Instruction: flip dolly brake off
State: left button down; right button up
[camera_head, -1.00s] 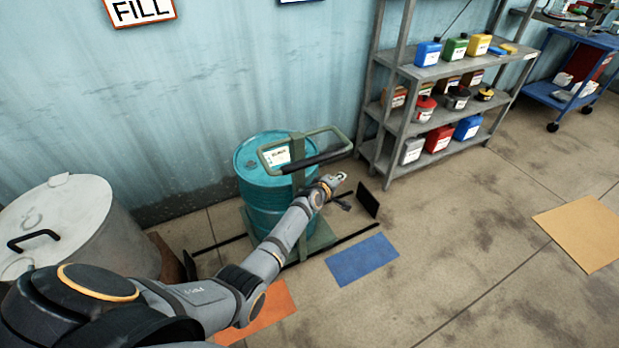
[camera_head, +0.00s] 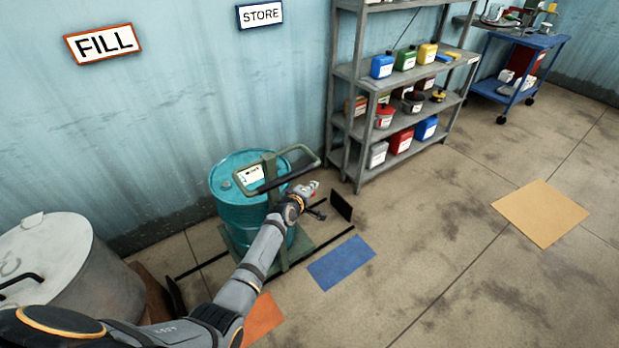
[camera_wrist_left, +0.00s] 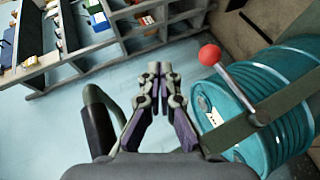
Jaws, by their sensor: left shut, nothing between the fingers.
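A teal drum (camera_head: 238,212) stands upright on a green dolly with a raised loop handle (camera_head: 283,181), beside the wall. In the left wrist view the drum (camera_wrist_left: 290,72) is at right. A metal lever with a red ball knob (camera_wrist_left: 209,55) rises in front of it; it appears to be the brake lever, fixed to a green dolly bar (camera_wrist_left: 240,130). My left gripper (camera_wrist_left: 160,72) is shut and empty, to the left of the knob and apart from it in the picture. In the head view my left gripper (camera_head: 314,198) is beside the dolly's right side; the lever is hard to make out there.
A grey shelf rack (camera_head: 352,124) with several containers stands right of the dolly. A lidded metal vat (camera_head: 65,255) is at left. Blue (camera_head: 341,262), orange (camera_head: 262,322) and tan (camera_head: 540,213) floor patches lie around. The floor at right is open.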

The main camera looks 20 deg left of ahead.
pick_arm(q)
jog(key=r, duration=0.1)
jog(key=s+r, duration=0.2)
jog(key=shift+s+d+r+p, duration=0.1)
jog(key=shift+d+r+p, duration=0.25)
jog(key=shift+d+p, duration=0.05)
pick_arm(e)
jog(key=shift+w+r, duration=0.25)
jog(key=shift+r, duration=0.2)
jog(key=shift+w+r, duration=0.2)
jog(key=shift+r, duration=0.25)
pick_arm(q)
jog(key=shift+s, duration=0.1)
pick_arm(e)
jog(key=shift+a, duration=0.1)
